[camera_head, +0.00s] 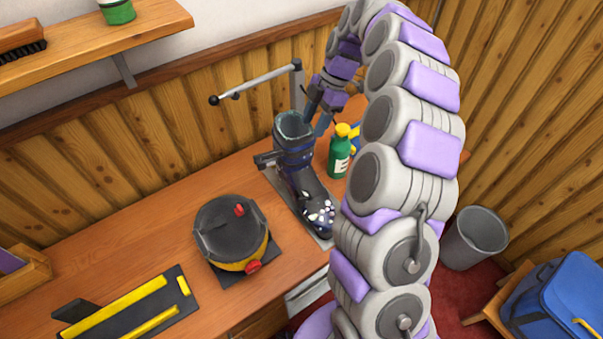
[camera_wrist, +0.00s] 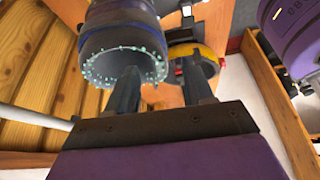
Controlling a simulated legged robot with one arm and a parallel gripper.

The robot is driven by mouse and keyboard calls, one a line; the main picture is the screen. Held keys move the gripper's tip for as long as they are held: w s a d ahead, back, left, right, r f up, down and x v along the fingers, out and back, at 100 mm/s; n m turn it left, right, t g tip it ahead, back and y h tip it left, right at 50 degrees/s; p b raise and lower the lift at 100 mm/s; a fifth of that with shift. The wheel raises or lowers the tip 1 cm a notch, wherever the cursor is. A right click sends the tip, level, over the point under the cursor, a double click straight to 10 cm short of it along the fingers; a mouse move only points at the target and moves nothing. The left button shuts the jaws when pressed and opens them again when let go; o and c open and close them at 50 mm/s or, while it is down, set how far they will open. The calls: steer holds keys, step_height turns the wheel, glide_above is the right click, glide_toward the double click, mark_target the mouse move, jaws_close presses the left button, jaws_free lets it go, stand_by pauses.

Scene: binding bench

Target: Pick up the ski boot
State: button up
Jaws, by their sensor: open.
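The ski boot (camera_head: 297,158) is dark with white speckles near the toe and a teal rim on its cuff. It stands upright on a metal plate on the bench, toe toward the front. My gripper (camera_head: 317,115) is open, just behind and right of the boot's cuff, pointing down. In the wrist view, the two dark fingers of my gripper (camera_wrist: 160,80) are spread apart. The left finger overlaps the opening of the boot's cuff (camera_wrist: 112,22); the right finger is to the right of the cuff. I cannot tell whether the left finger is inside the cuff or touches it.
A green bottle with a yellow cap (camera_head: 340,157) stands close right of the boot. A round dark pot with a yellow band (camera_head: 231,232) is at its front left. A metal arm (camera_head: 255,85) stands behind. A yellow and black tool (camera_head: 127,308) lies front left. Bare bench lies between.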

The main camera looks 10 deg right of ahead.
mark_target(305, 138)
steer(key=shift+s+a+f, duration=0.15)
steer(key=shift+a+f, duration=0.7)
steer(key=x, duration=0.3)
steer(key=shift+s+a+f+b, duration=0.15)
steer(key=shift+s+a+b, duration=0.05)
steer(key=shift+b, duration=0.1)
steer(key=shift+f, duration=0.4)
steer(key=shift+c, duration=0.2)
jaws_close()
steer(key=shift+s, duration=0.1)
